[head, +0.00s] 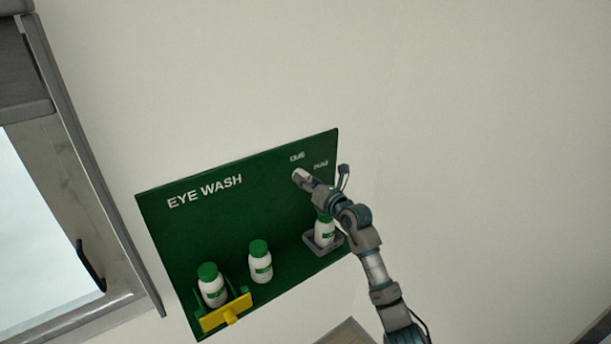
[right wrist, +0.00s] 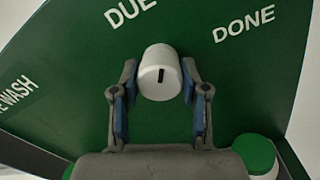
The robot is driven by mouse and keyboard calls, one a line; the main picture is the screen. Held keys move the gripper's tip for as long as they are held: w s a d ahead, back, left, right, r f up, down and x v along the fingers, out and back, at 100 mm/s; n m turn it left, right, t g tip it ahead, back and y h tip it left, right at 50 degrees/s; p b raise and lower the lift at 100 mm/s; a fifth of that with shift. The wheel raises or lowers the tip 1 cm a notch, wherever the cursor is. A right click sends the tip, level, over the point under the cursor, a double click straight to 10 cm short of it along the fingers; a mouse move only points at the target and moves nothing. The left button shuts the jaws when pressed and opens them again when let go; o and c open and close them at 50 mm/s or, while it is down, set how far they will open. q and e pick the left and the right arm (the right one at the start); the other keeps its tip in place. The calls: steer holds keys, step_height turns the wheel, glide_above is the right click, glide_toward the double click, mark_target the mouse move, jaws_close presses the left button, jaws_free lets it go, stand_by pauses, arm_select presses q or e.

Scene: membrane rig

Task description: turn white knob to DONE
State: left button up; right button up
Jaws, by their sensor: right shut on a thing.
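The white knob (head: 299,174) sits at the upper right of the green EYE WASH board (head: 220,220). In the right wrist view the knob (right wrist: 158,65) has a short black mark on its face, close to upright in the picture. The word DUE (right wrist: 130,10) is above and left of the knob, and DONE (right wrist: 243,25) is above and right. My right gripper (right wrist: 159,88) is shut on the knob, one finger on each side. In the head view my right gripper (head: 305,179) hides part of the knob. My left gripper is not in view.
White bottles with green caps stand along the board's lower part: left (head: 212,288), middle (head: 260,263) and right (head: 324,233), the right one in a grey tray close under my arm. A yellow bar (head: 226,313) fronts the left bottle. A grey-framed window (head: 75,200) is at far left.

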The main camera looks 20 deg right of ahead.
steer(key=m+p, duration=0.3)
steer(key=shift+r, duration=0.3)
steer(key=shift+m+p, duration=0.65)
steer(key=shift+m, duration=0.25)
steer(key=shift+d+f+m+p, duration=0.15)
steer(key=shift+m+p, duration=0.15)
steer(key=shift+m, duration=0.7)
steer(key=shift+f+m, duration=0.15)
steer(key=shift+m, duration=2.15)
steer(key=o, duration=1.1)
steer(key=shift+o, duration=0.2)
steer(key=shift+w+f, duration=0.1)
steer(key=shift+f, duration=0.05)
